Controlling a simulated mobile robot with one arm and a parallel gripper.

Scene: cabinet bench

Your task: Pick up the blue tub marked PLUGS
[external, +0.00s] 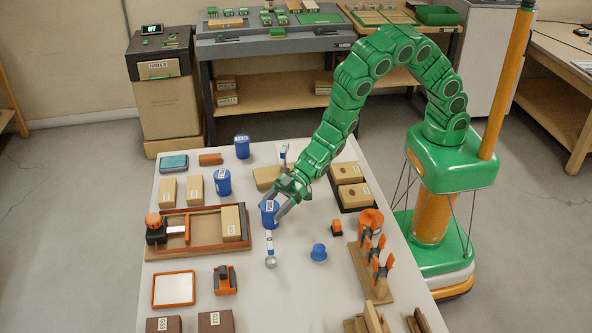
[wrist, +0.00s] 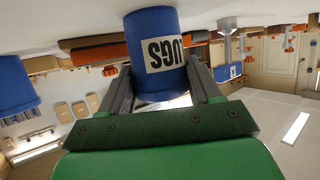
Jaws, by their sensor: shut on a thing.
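The blue tub marked PLUGS (external: 269,212) is at the middle of the white table in the external view. In the wrist view the tub (wrist: 152,30) appears upside down, with the letters "UGS" readable on its white label. My gripper (external: 281,206) has its two grey fingers on either side of the tub. In the wrist view my gripper (wrist: 158,85) is shut on the tub. I cannot tell whether the tub's base touches the table.
Other blue tubs (external: 223,182) (external: 242,147) stand behind and to the left. A wooden tray (external: 190,251) lies close on the left. A silver-ended tool (external: 271,262) lies just in front. A blue knob-shaped piece (external: 319,252) and an orange-pegged rack (external: 371,258) are to the right.

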